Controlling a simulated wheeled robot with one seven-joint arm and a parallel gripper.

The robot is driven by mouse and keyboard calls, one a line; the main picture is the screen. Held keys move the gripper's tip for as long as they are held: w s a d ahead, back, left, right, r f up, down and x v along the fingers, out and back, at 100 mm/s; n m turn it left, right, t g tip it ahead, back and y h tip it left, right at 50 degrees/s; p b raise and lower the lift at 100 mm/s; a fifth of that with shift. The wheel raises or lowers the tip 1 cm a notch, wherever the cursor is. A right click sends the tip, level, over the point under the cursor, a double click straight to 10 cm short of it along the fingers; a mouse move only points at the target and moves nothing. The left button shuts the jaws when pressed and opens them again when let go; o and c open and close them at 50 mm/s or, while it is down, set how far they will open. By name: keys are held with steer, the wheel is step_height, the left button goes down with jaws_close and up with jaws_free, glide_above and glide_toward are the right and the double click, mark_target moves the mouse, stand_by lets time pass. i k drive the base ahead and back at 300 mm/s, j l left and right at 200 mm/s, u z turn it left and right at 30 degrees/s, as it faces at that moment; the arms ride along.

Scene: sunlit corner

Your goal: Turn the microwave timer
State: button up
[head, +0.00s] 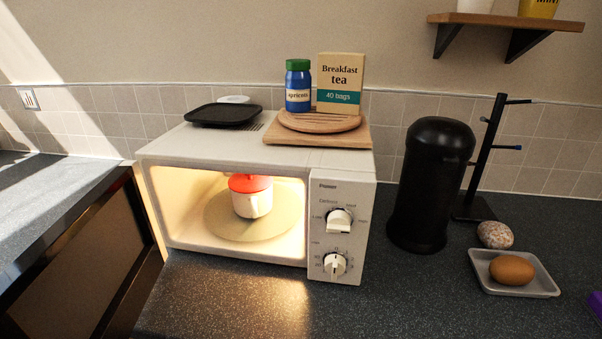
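The white microwave (188,150) stands on the dark counter with its inside lit. Its control panel is on the right side of its front. The lower knob (335,265), with numbers around it, looks like the timer, and its pointer stands roughly upright. The upper knob (340,221) has worded settings around it. A white mug with a red top (251,196) stands on the round turntable (222,222) inside. I cannot tell whether clear glass covers the opening. My gripper is not in view.
A black tray (223,115), round wooden board (330,121), blue jar (298,86) and tea box (341,82) are on top. A black canister (432,180), mug tree (489,155), speckled egg-shaped thing (495,235) and brown egg (511,270) on a grey dish (545,287) stand right. The front counter is clear.

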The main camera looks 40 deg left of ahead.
mark_target(334, 265)
steer(key=u, duration=1.15)
